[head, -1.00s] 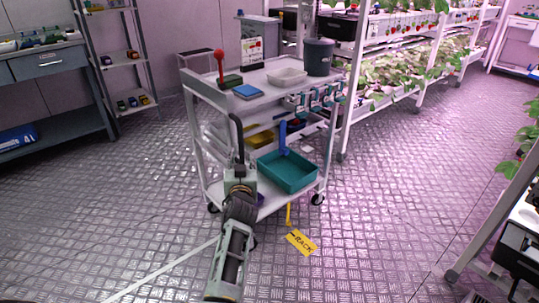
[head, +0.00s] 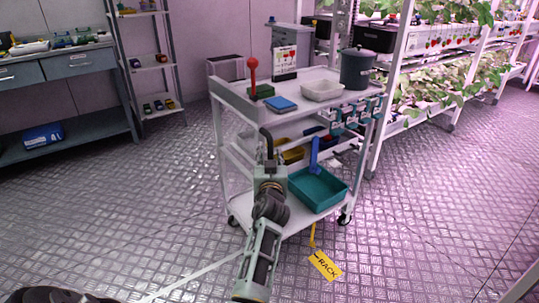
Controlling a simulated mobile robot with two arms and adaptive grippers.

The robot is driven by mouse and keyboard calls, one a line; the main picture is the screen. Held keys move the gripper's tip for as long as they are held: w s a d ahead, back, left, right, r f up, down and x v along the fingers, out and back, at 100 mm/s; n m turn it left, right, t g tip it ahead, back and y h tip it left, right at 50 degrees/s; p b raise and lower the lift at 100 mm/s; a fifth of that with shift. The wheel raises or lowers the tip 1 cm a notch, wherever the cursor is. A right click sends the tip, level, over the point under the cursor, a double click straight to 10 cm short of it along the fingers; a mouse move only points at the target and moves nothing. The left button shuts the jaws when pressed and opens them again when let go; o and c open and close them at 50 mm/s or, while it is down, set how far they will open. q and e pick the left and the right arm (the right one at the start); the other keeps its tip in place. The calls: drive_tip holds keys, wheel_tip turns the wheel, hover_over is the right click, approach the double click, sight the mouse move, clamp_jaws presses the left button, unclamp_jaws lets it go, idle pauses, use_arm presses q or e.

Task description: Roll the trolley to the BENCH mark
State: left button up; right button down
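The white three-level trolley (head: 240,160) stands upright on its castors in the middle of the head view. A dark bent handle (head: 265,138) is at its near side. My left gripper (head: 269,165) is at the lower end of this handle and appears shut on it; its fingertips are largely hidden. The trolley carries a grey canister, a white tray, a blue box and a red-knobbed item on top, and a teal bin below. A yellow RACK mark (head: 325,265) lies on the floor by its near right castor. No BENCH mark shows. My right gripper is not in view.
A grey workbench (head: 75,66) stands at the left, beside a narrow shelf unit (head: 150,63). Plant racks (head: 425,118) stand close behind the trolley at the right. Patterned metal floor (head: 165,205) is open left of the trolley and at the front right.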

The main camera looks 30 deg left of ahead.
use_arm(q)
drive_tip(key=shift+d+r, duration=0.1)
drive_tip(key=shift+s, duration=0.1)
drive_tip(key=shift+c, duration=0.9)
clamp_jaws()
